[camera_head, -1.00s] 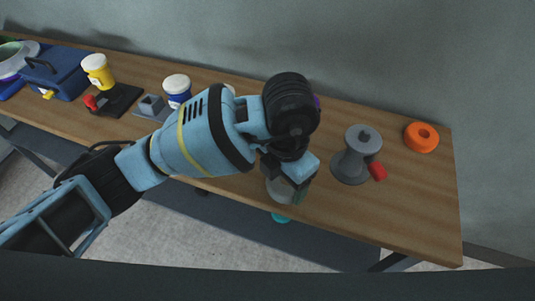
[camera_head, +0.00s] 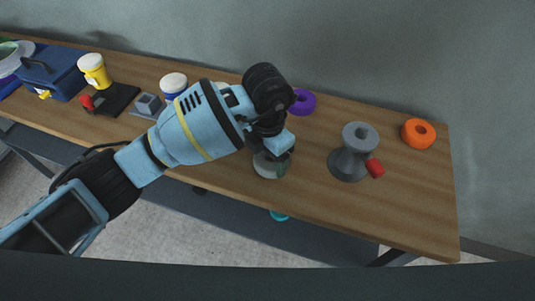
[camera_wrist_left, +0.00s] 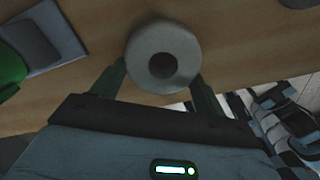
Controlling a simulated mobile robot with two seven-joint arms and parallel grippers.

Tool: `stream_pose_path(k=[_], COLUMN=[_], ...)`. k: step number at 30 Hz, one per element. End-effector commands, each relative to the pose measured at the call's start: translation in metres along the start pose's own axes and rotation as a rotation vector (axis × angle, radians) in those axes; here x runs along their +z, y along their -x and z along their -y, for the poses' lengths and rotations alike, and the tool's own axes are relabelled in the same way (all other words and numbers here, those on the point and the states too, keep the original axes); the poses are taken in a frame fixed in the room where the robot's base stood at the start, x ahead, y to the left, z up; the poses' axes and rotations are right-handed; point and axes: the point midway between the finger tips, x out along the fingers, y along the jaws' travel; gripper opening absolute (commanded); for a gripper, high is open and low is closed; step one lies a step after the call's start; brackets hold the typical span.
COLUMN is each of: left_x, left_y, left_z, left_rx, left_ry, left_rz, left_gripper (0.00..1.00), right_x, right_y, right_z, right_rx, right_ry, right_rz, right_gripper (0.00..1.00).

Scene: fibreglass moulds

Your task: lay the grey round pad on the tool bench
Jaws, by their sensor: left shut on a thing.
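The grey round pad (camera_head: 265,168) is in the jaws of my left gripper (camera_head: 277,150), above or on the front part of the wooden tool bench (camera_head: 405,205). Whether its underside touches the bench top cannot be told. In the left wrist view the pad (camera_wrist_left: 140,62) shows as a pale grey disc with a dark round centre. It lies between the two fingertips of my left gripper (camera_wrist_left: 158,78), with wood behind it. The gripper hides part of the pad in the head view. My right gripper is not in view.
A grey spool-shaped piece (camera_head: 347,163) with a red knob (camera_head: 375,168) stands to the right. An orange ring (camera_head: 418,133) and a purple ring (camera_head: 303,102) lie farther back. Cups, a grey block (camera_head: 149,104) and a blue toolbox (camera_head: 57,77) stand left. The right front bench is clear.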

Motion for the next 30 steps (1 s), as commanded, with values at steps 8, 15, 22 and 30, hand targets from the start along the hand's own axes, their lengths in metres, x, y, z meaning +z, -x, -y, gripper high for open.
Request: stream_pose_path(k=[8, 15, 22, 30], left_x=[0.0, 0.0, 0.0, 0.001], left_y=[-0.002, -0.005, -0.005, 0.007], left_z=[0.0, 0.0, 0.0, 0.0], left_rx=[0.001, 0.001, 0.001, 0.003], left_ry=[-0.001, -0.001, -0.001, -0.001], left_rz=[0.002, 0.002, 0.002, 0.004], left_gripper=[0.51, 0.86, 0.95, 0.95], right_x=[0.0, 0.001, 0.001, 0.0], right_y=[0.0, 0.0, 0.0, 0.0], right_z=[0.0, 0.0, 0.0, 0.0], right_rx=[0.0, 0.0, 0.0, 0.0], right_ry=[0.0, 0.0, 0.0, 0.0], right_rz=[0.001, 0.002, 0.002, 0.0], right_gripper=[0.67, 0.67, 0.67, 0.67])
